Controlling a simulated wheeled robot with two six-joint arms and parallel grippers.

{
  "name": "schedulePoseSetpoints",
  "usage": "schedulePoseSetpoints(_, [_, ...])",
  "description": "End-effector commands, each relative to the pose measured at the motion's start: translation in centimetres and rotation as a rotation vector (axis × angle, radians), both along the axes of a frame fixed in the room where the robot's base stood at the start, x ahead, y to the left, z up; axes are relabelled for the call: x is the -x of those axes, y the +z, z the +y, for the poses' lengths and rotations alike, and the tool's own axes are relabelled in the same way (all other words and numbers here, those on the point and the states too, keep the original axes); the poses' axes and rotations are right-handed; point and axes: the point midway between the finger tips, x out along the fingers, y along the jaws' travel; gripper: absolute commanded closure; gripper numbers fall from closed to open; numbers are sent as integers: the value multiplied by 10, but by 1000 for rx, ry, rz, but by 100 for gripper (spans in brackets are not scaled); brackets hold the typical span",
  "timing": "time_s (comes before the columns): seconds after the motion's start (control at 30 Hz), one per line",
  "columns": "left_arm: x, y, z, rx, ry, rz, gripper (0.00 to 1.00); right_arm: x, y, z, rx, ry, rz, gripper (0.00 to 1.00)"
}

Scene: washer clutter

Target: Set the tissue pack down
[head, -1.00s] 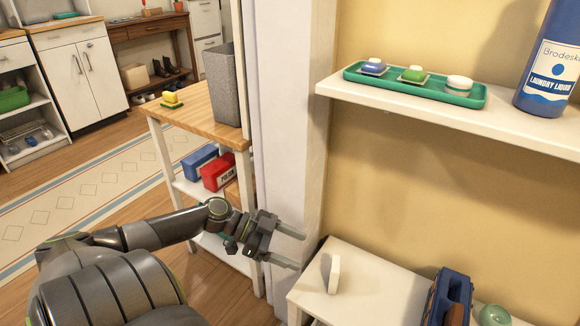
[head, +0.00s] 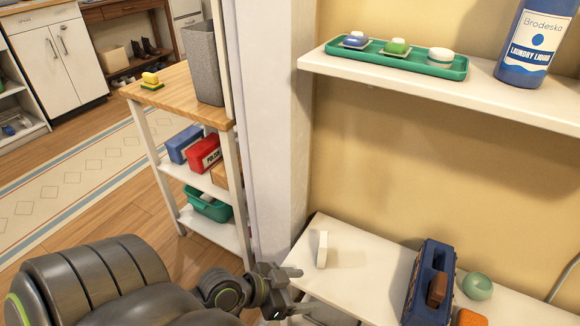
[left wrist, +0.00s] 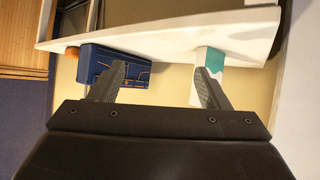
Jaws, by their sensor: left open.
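The tissue pack (head: 322,249) looks like a small thin white block standing upright on the white table (head: 352,285), near its left end. A white and teal piece in the left wrist view (left wrist: 214,62) appears to be the same pack, partly behind the right-hand finger. My left gripper (head: 298,289) is open at the table's left front edge, in front of the pack and apart from it in the head view. Its spread fingers also show in the left wrist view (left wrist: 160,72), with nothing clearly held between them. My right gripper is out of view.
A blue caddy (head: 420,285) with a brown item stands right of the pack, beside a green round object (head: 477,286) and an orange one (head: 470,318). A shelf (head: 470,90) with a green tray (head: 395,58) and a laundry bottle (head: 537,45) overhangs. A wall post (head: 275,130) stands left.

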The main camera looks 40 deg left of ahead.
Motion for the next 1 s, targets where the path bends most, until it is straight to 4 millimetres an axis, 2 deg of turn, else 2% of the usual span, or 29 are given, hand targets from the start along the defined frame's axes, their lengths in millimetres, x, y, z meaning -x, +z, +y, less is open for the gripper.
schedulePoseSetpoints(0.2, [3,28,7,4,302,-44,30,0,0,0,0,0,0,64])
schedulePoseSetpoints(0.4, [7,46,20,3,465,-75,30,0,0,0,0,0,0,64])
schedulePoseSetpoints(1.0, [8,48,22,1,492,-81,30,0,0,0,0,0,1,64])
